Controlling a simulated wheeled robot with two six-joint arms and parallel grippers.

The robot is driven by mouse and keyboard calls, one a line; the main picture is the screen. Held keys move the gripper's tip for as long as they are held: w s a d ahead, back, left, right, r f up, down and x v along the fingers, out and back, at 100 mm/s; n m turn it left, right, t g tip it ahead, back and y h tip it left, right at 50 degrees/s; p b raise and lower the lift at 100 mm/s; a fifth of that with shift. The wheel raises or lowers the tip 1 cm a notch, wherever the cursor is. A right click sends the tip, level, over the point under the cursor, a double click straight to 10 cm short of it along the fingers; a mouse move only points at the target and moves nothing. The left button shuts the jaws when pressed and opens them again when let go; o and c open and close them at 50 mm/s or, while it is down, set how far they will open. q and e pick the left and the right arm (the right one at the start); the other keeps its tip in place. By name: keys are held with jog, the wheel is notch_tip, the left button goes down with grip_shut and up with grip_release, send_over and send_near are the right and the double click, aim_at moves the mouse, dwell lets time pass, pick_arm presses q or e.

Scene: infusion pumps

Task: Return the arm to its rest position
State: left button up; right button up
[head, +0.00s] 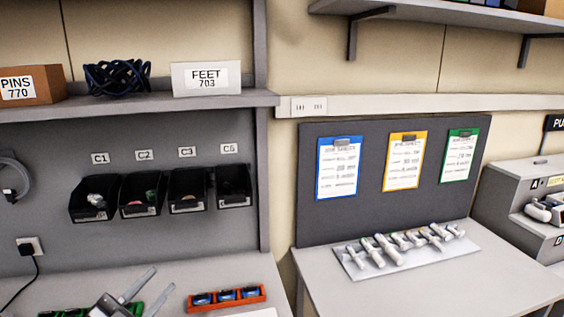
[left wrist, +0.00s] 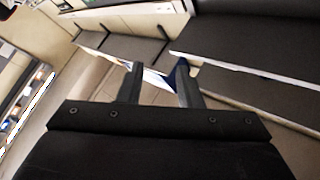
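My left gripper (head: 160,279) shows at the bottom left of the head view, above the workbench. Its two pale fingers are spread apart and point up and to the right, with nothing between them. In the left wrist view the gripper (left wrist: 158,76) also shows two dark fingers standing apart. A pale and blue patch shows beyond them, too blurred to name. My right gripper is in neither view.
A red tray (head: 262,299) with several blue round parts lies right of the gripper on the workbench (head: 215,275). A green item (head: 62,313) lies at the lower left. Black bins (head: 141,194) hang behind. A side table (head: 430,290) holds several white parts.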

pick_arm(q)
jog(key=s+a+f+n+g+y, duration=0.4)
jog(key=s+a+f+n+y, duration=0.5)
jog(key=a+f+n+y, duration=0.6)
jog(key=s+d+f+g, duration=0.4)
jog(key=s+f+g, duration=0.1)
jog(key=s, duration=0.5)
jog(key=s+d+f+g, duration=0.5)
jog(key=s+g, duration=0.1)
jog(key=s, duration=0.3)
notch_tip(320, 180, down, 26)
jog(key=a+g+h+b, duration=0.1)
jog(key=a+b, duration=0.1)
jog(key=s+d+f+g+b, duration=0.1)
jog(key=s+f, duration=1.4)
jog(key=f, duration=0.3)
jog(key=shift+s+d+f+m+h, duration=0.15)
jog(key=shift+s+d+m+h, duration=0.1)
jog(key=shift+s+m+h, duration=0.1)
